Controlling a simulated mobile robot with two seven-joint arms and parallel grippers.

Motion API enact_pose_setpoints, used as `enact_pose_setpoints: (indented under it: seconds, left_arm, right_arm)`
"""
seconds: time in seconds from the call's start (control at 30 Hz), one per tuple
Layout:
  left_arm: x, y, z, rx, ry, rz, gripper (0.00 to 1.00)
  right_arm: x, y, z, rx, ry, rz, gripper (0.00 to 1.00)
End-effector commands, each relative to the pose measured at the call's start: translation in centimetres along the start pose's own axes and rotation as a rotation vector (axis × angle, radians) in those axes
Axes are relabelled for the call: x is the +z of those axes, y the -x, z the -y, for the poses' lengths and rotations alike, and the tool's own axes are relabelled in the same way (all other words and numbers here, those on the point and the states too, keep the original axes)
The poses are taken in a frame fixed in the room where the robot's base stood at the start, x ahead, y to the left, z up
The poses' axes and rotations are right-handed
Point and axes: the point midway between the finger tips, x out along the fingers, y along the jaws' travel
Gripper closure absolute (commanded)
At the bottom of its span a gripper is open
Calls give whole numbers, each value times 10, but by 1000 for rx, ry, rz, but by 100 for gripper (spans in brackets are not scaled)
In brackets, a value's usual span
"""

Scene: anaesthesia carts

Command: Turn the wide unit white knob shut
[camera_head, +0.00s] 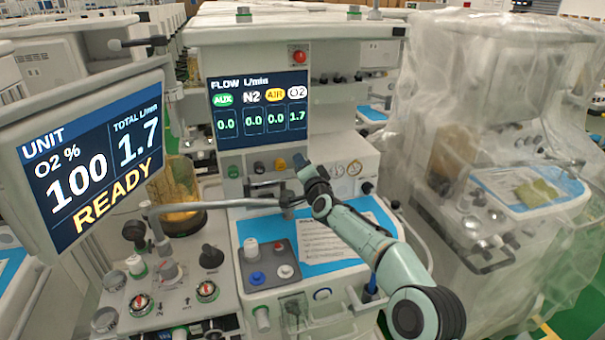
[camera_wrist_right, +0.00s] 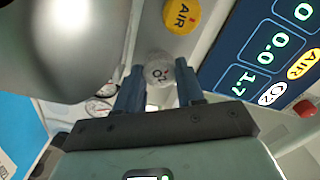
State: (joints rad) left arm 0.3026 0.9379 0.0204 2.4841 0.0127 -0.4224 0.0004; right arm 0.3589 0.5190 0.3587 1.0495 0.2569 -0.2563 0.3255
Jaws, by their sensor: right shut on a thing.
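The wide unit (camera_head: 210,60) has a row of flow knobs under its flow screen (camera_head: 260,104). My right gripper (camera_head: 300,161) reaches the right end of this row and hides the white knob there in the head view. In the right wrist view the white knob (camera_wrist_right: 158,72), marked O2, sits between the blue fingers of my right gripper (camera_wrist_right: 157,88), which is shut on it. The flow screen reads 1.7 for O2 and 0.0 for AUX, N2 and AIR. My left gripper is not in view.
The yellow AIR knob (camera_wrist_right: 181,15) is close beside the white knob. A side screen (camera_head: 95,160) reads O2 100 %, total 1.7, READY. A grey bar (camera_head: 215,204) crosses in front of the unit. A plastic-covered machine (camera_head: 480,130) stands at the right.

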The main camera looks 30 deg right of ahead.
Motion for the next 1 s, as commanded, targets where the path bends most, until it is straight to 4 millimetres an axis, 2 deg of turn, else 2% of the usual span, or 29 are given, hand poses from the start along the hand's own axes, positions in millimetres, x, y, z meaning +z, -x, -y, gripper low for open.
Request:
enact_pose_setpoints:
  seconds: [0.37, 0.6, 1.0]
  left_arm:
    - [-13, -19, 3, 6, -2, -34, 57]
    - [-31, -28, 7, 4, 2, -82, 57]
    - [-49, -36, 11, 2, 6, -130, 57]
  right_arm:
    - [0, 0, -2, -1, -357, -3, 93]
    - [-1, 0, -2, -3, -582, -5, 93]
    - [-2, 0, -1, -4, -869, -4, 93]
